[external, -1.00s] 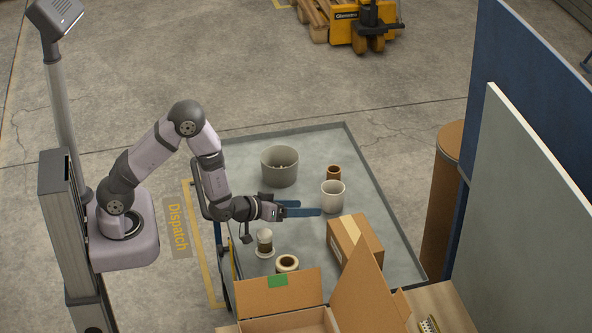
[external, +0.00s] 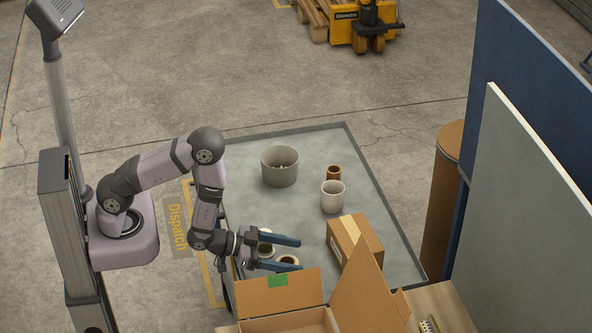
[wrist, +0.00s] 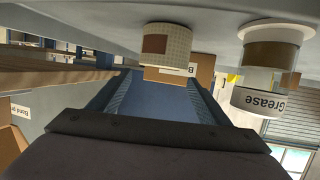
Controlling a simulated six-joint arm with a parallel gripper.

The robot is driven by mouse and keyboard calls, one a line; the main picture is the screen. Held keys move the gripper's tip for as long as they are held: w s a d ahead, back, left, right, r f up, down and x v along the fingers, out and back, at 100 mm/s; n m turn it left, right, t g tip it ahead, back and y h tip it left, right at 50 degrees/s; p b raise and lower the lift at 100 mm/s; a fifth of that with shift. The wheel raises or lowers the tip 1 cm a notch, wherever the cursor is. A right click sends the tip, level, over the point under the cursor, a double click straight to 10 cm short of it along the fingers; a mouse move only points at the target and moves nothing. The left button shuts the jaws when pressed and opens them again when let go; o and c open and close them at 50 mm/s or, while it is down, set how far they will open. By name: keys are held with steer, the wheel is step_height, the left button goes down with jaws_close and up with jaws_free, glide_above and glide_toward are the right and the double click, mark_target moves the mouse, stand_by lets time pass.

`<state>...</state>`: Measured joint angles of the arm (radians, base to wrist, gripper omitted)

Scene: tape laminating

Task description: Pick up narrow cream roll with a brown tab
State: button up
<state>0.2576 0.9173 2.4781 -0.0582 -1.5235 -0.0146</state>
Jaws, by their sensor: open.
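The narrow cream roll (external: 287,260) sits on the grey table near the front, beside the open cardboard box. In the wrist view the cream roll (wrist: 180,40) shows its brown tab at the upper middle, ahead of my gripper. My gripper (external: 299,255) is open, with its two blue fingers spread and pointing right. From outside, the roll shows between or below the fingers, partly covered by the nearer one; the height gap cannot be judged. The wrist picture appears upside down, with the table along its top.
A jar labelled Grease (wrist: 262,101) stands close beside the roll. A closed carton (external: 367,239) lies to the right, and the open box (external: 262,293) stands in front.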

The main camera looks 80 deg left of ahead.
steer(key=shift+f, duration=0.15)
steer(key=shift+f, duration=0.5)
step_height(320, 180, down, 3)
steer(key=shift+w+d+p, duration=0.15)
steer(key=shift+w+p, duration=0.35)
steer(key=shift+w, duration=0.45)
steer(key=shift+w+d+f, duration=0.1)
steer(key=shift+w+f, duration=0.2)
steer(key=shift+w, duration=0.15)
steer(key=c, duration=1.2)
